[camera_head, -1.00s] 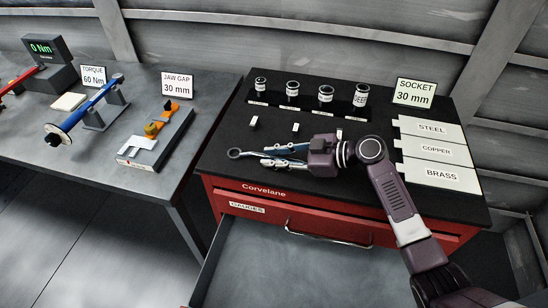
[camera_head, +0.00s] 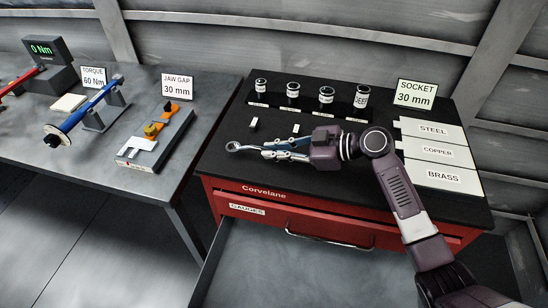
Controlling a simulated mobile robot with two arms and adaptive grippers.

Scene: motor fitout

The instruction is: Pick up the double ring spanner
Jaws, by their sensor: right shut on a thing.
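The double ring spanner (camera_head: 247,148) is over the black top of the red tool cabinet (camera_head: 225,188), its near ring end pointing left. My right gripper (camera_head: 268,154) comes in from the right and is shut on the spanner's shank. The far end of the spanner is hidden by the gripper. The spanner looks slightly above the top, though the gap is hard to judge. My left gripper is not in view.
Several sockets (camera_head: 292,90) stand on a rack behind, with two small white blocks (camera_head: 254,124) before it. STEEL, COPPER and BRASS plates (camera_head: 440,153) lie at right. The GAUGES drawer (camera_head: 300,265) is open below. A grey bench (camera_head: 190,160) with tools stands left.

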